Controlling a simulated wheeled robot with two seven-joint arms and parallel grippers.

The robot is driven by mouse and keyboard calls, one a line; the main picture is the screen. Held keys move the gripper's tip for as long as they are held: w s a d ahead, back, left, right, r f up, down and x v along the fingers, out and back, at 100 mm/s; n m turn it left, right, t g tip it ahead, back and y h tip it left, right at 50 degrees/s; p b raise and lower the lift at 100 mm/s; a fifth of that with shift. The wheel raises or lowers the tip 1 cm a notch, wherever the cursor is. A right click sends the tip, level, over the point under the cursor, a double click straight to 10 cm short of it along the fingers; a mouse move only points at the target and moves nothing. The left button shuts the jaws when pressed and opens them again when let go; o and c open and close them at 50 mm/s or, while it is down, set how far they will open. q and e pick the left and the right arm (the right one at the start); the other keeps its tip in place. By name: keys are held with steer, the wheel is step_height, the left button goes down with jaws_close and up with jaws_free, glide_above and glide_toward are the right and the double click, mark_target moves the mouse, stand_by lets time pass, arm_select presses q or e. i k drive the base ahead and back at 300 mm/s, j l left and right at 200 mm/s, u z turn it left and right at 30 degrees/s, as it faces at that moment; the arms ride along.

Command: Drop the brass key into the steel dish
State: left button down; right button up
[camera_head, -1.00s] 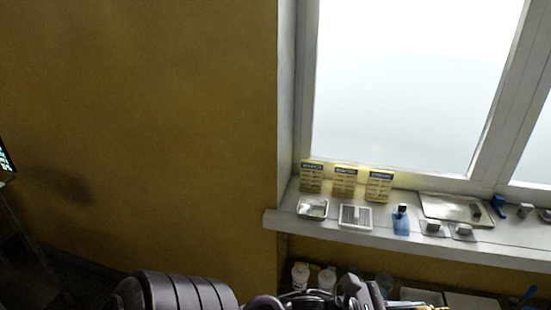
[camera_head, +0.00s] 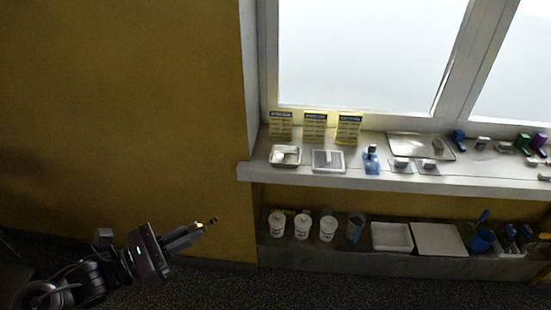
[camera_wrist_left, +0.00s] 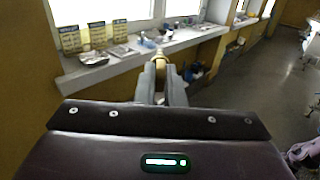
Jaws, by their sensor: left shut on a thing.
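My left gripper (camera_head: 192,234) is in the lower left of the head view, in front of the brown wall and clear of the shelves. It is shut on the brass key (camera_wrist_left: 160,56), whose yellowish part shows between the fingertips in the left wrist view; its dark tip points up and right in the head view. The steel dish (camera_head: 294,162) is a small metal tray at the left end of the windowsill, with something pale in it. It also shows in the left wrist view (camera_wrist_left: 94,60). The key is apart from the dish, lower and to its left. My right gripper is not in view.
The windowsill (camera_head: 252,171) also bears yellow cards (camera_head: 315,126), a white grated tray (camera_head: 328,161), a blue item (camera_head: 371,160) and a large steel tray (camera_head: 420,146). A lower shelf holds white tubs (camera_head: 302,226) and a white bin (camera_head: 392,237). Open floor lies below.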

mark_target(286, 160)
steer(key=i+l, duration=0.2)
steer(key=i, duration=0.25)
steer(key=i+l, duration=0.2)
steer(key=i, duration=0.25)
steer(key=i+l, duration=0.15)
steer(key=i, duration=0.25)
steer(key=l+z, duration=0.05)
